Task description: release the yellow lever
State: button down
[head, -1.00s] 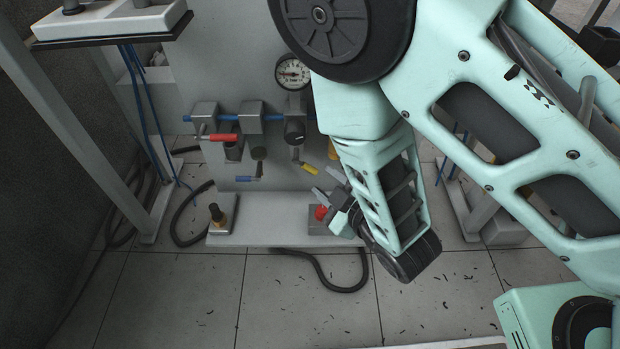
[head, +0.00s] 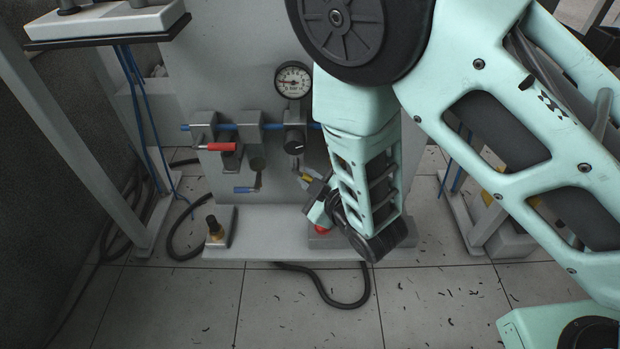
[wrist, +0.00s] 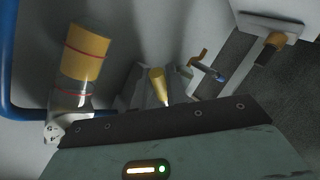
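The yellow lever (head: 306,177) sits low on the grey panel, below the black regulator knob, and is partly hidden by my gripper. In the wrist view the yellow lever (wrist: 158,86) stands between dark grey shapes that look like my fingers. My gripper (head: 311,184) is at the lever, reaching in from the lower right. The fingertips are small and partly hidden, so I cannot tell whether they touch or grip the lever.
A blue lever (head: 246,189) hangs left of the yellow one, and a red lever (head: 218,147) is above it. A red button (head: 321,229) lies just below my gripper. A black knob (head: 213,222) stands on the base. A yellow-filled clear cylinder (wrist: 85,53) is close by. A gauge (head: 293,80) is above.

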jog(key=shift+d+r+n+p, duration=0.1)
jog(key=shift+r+n+p, duration=0.35)
jog(key=shift+p, duration=0.95)
jog(key=shift+d+f+n+g+h+p, duration=0.1)
jog(key=shift+n+g+h+p, duration=0.2)
jog(key=shift+h+p, duration=0.3)
jog(key=shift+f, duration=0.1)
jog(key=c, duration=1.4)
grip_release()
jog(key=shift+c, duration=0.2)
jog(key=p+v, duration=1.2)
jog(key=v, duration=0.5)
jog(key=shift+s+d, duration=0.15)
jog(key=shift+d, duration=0.05)
